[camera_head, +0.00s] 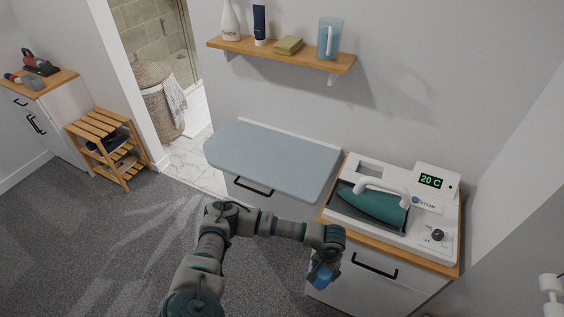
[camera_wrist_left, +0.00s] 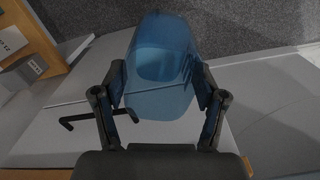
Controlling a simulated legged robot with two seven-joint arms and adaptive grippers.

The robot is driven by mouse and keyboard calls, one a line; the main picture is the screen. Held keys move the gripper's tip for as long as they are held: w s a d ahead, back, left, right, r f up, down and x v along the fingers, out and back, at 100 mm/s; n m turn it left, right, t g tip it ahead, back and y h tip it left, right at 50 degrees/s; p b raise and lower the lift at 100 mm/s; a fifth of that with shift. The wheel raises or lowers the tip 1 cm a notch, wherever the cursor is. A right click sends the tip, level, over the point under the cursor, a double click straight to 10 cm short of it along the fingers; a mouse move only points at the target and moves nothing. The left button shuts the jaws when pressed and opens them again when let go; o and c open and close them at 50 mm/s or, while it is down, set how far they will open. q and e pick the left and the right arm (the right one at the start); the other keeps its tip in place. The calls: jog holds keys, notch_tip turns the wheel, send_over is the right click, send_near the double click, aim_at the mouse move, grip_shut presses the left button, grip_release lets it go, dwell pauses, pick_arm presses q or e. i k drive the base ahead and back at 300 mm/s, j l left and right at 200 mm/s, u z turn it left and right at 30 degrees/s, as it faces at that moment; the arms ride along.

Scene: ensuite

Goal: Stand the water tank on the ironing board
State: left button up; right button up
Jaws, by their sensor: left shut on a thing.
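The water tank, a see-through blue container, is in my left gripper (camera_head: 325,262). In the head view the tank (camera_head: 322,277) shows as a small blue patch below the wrist, in front of the white cabinet under the steam station. In the left wrist view the tank (camera_wrist_left: 162,65) fills the space between the two fingers, which press on its sides. The ironing board (camera_head: 270,158), a grey-blue flat top against the wall, is bare. It lies up and left of the gripper, apart from it. My right gripper is not in view.
A steam station (camera_head: 434,209) with a green iron (camera_head: 375,204) and a 20 C display stands on the cabinet right of the board. A wall shelf (camera_head: 280,53) above the board holds bottles, a sponge-like block and a clear jug (camera_head: 329,38). A slatted wooden rack (camera_head: 107,150) stands left.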

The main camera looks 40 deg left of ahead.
aim_at(283, 168)
jog(key=j+z, duration=0.4)
jog(key=k+j+z, duration=0.15)
jog(key=j+z, duration=0.3)
jog(key=k+j+z, duration=0.1)
jog(key=k+j, duration=0.2)
jog(key=j, duration=0.25)
jog(key=k+j+z, duration=0.1)
jog(key=k+j, duration=0.2)
jog(key=j, duration=0.2)
jog(key=k+j+z, duration=0.1)
jog(key=k+j, duration=0.2)
jog(key=j, duration=0.2)
